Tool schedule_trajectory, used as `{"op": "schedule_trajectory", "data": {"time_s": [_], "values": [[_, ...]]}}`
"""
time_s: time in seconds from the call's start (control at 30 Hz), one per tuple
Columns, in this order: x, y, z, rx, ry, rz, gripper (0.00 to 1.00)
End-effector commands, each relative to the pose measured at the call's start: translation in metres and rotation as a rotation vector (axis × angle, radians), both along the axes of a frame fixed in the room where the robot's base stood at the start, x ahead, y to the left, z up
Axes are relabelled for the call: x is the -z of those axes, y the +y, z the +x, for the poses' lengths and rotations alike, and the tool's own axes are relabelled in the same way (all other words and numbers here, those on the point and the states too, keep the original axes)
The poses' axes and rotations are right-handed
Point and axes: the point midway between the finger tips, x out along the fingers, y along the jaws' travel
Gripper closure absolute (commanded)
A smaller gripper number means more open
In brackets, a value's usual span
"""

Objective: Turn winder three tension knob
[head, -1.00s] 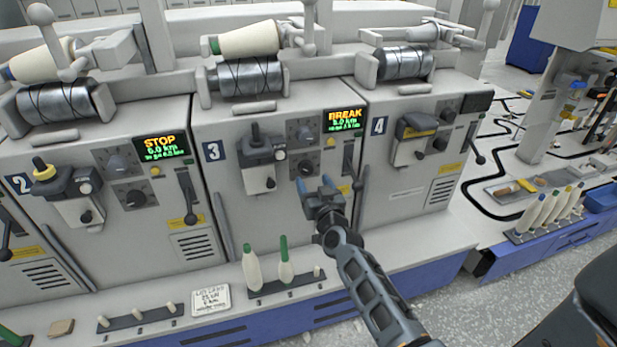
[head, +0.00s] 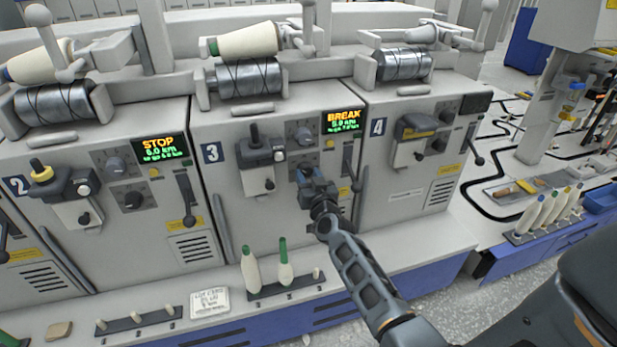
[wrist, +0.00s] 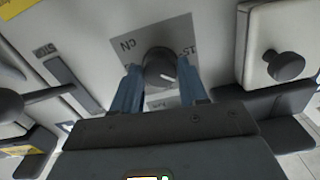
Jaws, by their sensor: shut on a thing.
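Winder three (head: 225,205), marked with a 3 plate (head: 212,153), has two dark round knobs on its front. The upper knob (head: 304,134) is in clear view, with nothing on it. My gripper (head: 310,174) is at the lower knob and mostly hides it in the head view. In the wrist view, my blue fingers (wrist: 159,76) are shut on the sides of this dark knob (wrist: 158,62), which has a light pointer mark. The lettering on the plate around it is only partly readable, so I cannot tell from it which knob is held.
Winder three's screen (head: 343,121) reads BREAK. A lever (head: 347,163) hangs just right of my gripper. The yarn guide block (head: 260,153) is to the left. Green-tipped bobbins (head: 285,268) stand on the ledge below. Winder two's screen (head: 160,148) reads STOP.

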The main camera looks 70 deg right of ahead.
Motion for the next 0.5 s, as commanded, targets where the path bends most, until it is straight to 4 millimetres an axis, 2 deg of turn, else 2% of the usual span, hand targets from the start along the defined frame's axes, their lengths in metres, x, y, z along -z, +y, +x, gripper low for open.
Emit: {"op": "schedule_trajectory", "data": {"time_s": [0.03, 0.23, 0.5], "values": [[0.0, 0.0, -0.0001, 0.0, 0.0, 0.0, 0.68], [0.0, 0.0001, -0.0002, 0.0, 0.0, 0.0, 0.87], [0.0, 0.0003, 0.0001, 0.0, -0.02, 0.017, 0.88]]}}
